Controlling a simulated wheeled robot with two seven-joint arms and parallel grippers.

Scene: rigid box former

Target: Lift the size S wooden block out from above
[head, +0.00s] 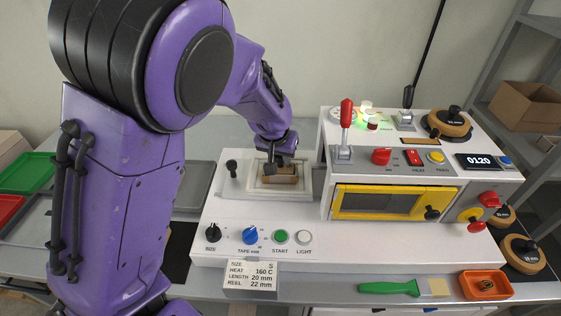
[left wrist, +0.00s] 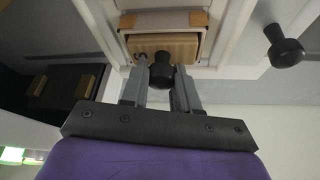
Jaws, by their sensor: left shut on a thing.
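The wooden block (left wrist: 188,46) sits inside the white frame of the machine and also shows in the head view (head: 286,180). Cardboard (left wrist: 165,19) lies around its edge. A black knob (left wrist: 163,68) stands out from the block. My left gripper (left wrist: 161,76) has its two fingers on either side of this knob, shut on it. In the head view, my left gripper (head: 276,162) comes down from above onto the block and hides part of it. I cannot tell if the block is clear of the frame. My right gripper is not in view.
A black knob post (head: 232,168) stands left of the frame. The taller unit with the red lever (head: 346,122) and yellow-framed window (head: 385,202) stands close on the right. Dials and a label card (head: 251,276) are in front. Other wooden blocks (left wrist: 88,87) lie on a dark mat.

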